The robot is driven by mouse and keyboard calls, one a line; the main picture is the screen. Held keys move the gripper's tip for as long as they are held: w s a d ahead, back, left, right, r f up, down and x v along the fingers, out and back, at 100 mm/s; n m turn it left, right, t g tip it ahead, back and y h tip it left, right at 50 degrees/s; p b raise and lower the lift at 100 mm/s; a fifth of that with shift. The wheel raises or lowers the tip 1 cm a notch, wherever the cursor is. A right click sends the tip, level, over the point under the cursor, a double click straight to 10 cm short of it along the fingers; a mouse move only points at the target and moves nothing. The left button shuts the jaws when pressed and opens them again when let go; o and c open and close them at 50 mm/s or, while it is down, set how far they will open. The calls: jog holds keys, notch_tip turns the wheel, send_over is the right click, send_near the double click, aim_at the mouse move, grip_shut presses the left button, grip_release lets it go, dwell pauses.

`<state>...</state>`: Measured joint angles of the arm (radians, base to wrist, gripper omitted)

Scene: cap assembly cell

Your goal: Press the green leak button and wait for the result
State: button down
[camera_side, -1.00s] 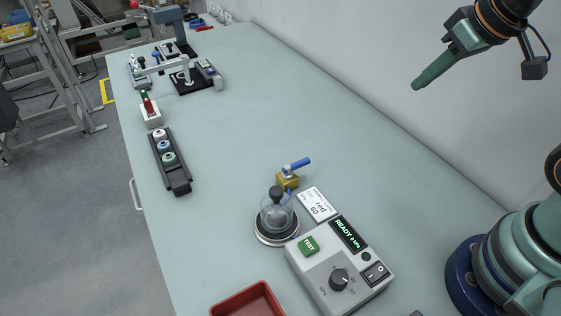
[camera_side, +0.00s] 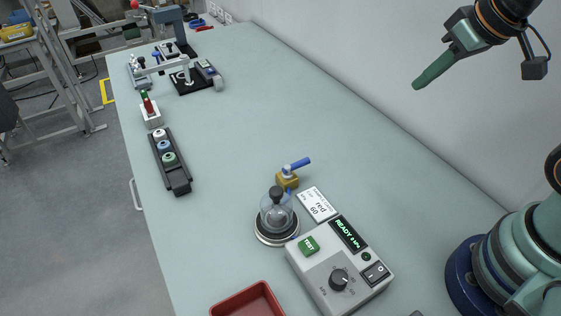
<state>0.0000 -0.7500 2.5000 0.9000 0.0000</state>
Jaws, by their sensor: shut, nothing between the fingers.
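The leak tester (camera_side: 322,281) is a light grey box at the front of the table. Its green button (camera_side: 309,246), marked TEST, is at its upper left. Its dark display (camera_side: 347,234) reads READY with a small green value I cannot read surely. A clear dome with a black knob (camera_side: 276,212) stands on a round base beside the tester. My gripper (camera_side: 416,86) is shut and empty, high at the upper right, well away from the button and pointing down-left.
A brass valve with a blue lever (camera_side: 288,180) and a white card reading "red 60" (camera_side: 316,204) are behind the tester. A red tray (camera_side: 247,301) is at the front edge. A black rack (camera_side: 179,182) holds several caps at left. The table's middle is clear.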

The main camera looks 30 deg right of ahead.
jog(key=shift+a, duration=0.1)
dwell(0.7)
jog(key=n+g+h, duration=0.5)
jog(key=n+g, duration=0.6)
jog(key=n, duration=0.6)
send_over(304, 245)
notch_tip(304, 245, down, 9)
jog(key=shift+f, duration=0.15)
jog(key=shift+f, duration=4.4)
jog(key=shift+f, duration=0.2)
jog(key=shift+s+f+t+h, duration=0.1)
jog(key=shift+f+t+h, duration=0.15)
jog(key=shift+t+h, duration=0.05)
